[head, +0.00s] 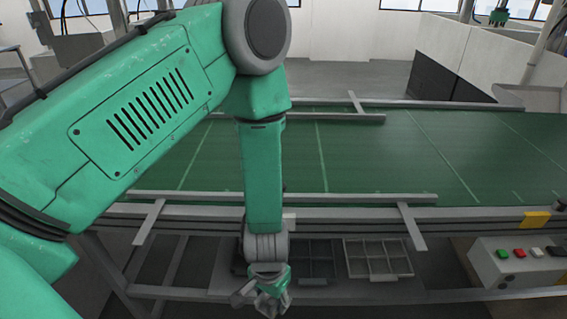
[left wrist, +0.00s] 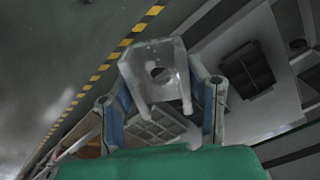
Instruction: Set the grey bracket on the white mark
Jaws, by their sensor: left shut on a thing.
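My left gripper (head: 268,300) hangs low in front of the conveyor in the head view, at the bottom of the picture. In the left wrist view its two fingers stand on either side of the grey bracket (left wrist: 155,68), and the gripper is shut on it. The bracket is a pale grey plate with a round hole and two prongs that point towards the palm. In the head view I cannot make out the bracket clearly. I cannot pick out the white mark with certainty in either view. My right gripper is not in view.
The green conveyor (head: 370,150) has pale cross lines, grey side rails (head: 290,198) and clear belt. Divided trays (head: 376,258) lie on a shelf below its near side. A control box (head: 515,262) with coloured buttons stands at the lower right.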

